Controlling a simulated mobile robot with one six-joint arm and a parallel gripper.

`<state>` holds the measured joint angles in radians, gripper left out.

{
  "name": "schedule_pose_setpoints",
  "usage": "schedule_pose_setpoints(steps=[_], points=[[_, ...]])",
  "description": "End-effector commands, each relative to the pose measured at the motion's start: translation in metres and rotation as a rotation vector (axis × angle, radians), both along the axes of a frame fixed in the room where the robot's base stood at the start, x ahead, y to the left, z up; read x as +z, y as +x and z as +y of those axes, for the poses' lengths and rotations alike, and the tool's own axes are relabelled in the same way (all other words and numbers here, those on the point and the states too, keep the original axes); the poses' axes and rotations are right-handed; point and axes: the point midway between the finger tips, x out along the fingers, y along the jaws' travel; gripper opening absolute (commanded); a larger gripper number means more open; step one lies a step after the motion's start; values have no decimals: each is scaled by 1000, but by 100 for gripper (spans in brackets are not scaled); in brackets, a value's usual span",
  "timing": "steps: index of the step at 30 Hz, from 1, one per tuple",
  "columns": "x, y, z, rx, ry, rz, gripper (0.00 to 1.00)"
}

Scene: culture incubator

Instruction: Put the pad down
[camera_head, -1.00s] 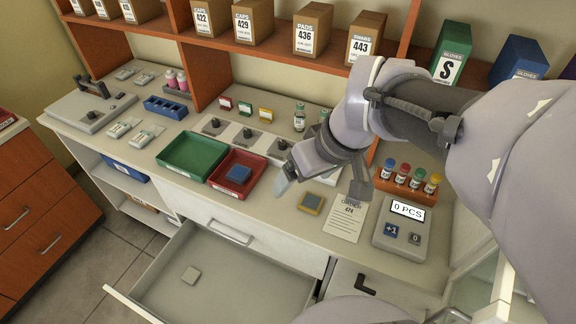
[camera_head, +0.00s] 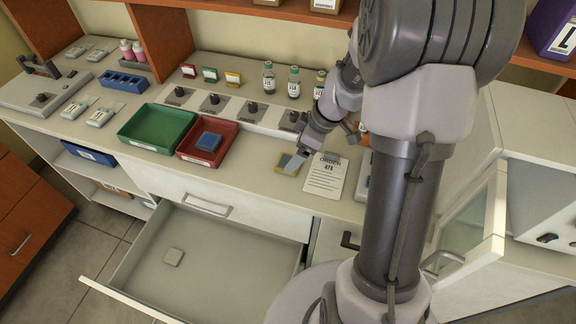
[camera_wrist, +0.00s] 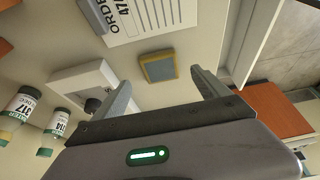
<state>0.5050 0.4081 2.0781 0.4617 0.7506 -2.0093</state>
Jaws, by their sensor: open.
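A small square pad with a yellow edge and grey-blue top (camera_head: 283,159) lies on the counter, left of the order sheet. It also shows in the wrist view (camera_wrist: 158,67), lying just beyond the gap between my fingers. My gripper (camera_head: 298,158) is open above the counter beside this pad and partly covers it in the head view. In the wrist view the two fingers (camera_wrist: 160,85) are apart with nothing between them. A blue pad (camera_head: 208,141) lies in the red tray (camera_head: 184,152).
The green tray (camera_head: 128,133) stands left of the red one. The order sheet (camera_head: 325,176) lies right of the pad. Several vials (camera_head: 293,82) stand behind my gripper. An open cabinet door (camera_head: 470,230) stands at the right. The drawer floor is mostly clear.

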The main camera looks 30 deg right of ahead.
Motion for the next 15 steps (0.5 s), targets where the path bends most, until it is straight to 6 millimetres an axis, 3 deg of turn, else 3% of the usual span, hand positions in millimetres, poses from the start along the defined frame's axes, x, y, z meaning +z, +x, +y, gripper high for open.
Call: schedule_pose_setpoints(steps=[3,6,12,15], points=[[-27,4,7,2,1,2,85],[-42,9,11,2,0,2,85],[-40,10,12,1,-2,1,85],[-40,10,12,1,-1,2,66]])
